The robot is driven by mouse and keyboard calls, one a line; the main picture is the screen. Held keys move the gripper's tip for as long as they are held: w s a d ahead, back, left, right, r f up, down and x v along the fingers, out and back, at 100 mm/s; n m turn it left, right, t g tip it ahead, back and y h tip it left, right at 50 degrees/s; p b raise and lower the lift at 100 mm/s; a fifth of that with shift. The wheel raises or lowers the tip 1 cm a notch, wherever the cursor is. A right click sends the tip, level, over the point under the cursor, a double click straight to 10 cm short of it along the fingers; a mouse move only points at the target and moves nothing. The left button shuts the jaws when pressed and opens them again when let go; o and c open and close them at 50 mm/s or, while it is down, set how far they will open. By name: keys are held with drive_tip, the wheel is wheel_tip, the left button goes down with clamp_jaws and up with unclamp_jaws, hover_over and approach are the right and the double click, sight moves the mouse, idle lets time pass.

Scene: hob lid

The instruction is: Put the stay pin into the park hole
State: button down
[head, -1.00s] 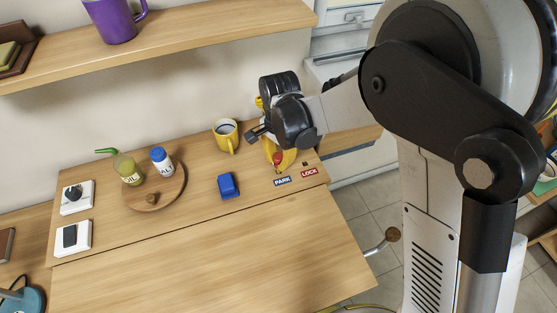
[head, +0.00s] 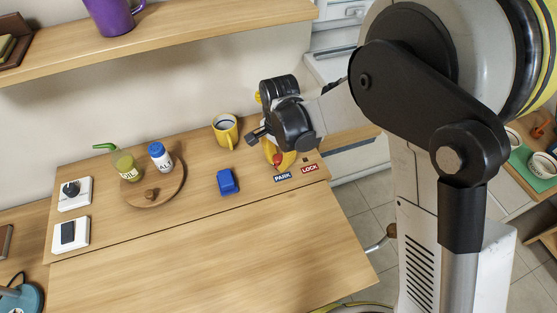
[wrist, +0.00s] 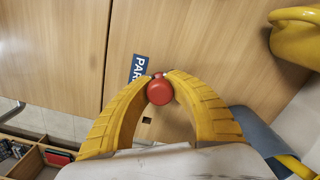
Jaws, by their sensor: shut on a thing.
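The stay pin shows only as its round red knob (wrist: 160,90), held between the two yellow fingertips of my gripper (wrist: 162,78); the knob also shows in the head view (head: 278,159). My gripper is shut on it. The pin's shank is hidden beneath the knob. The blue PARK label (head: 283,177) lies just in front of the pin, and also shows beside the knob in the wrist view (wrist: 139,68). The park hole is not visible; knob and fingers cover the area behind the label. I cannot tell whether the pin's tip is in a hole. A small dark square hole (wrist: 147,120) shows near the left finger.
The red LOCK label (head: 310,168) is right of PARK. A yellow mug (head: 225,130) stands behind left of my gripper, and a blue object (head: 228,181) lies left. A round wooden tray (head: 169,190) holds bottles. The front panel (head: 210,255) is clear.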

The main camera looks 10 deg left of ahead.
drive_tip(key=shift+f, duration=0.35)
drive_tip(key=c, duration=1.3)
unclamp_jaws()
wheel_tip(320, 180, up, 12)
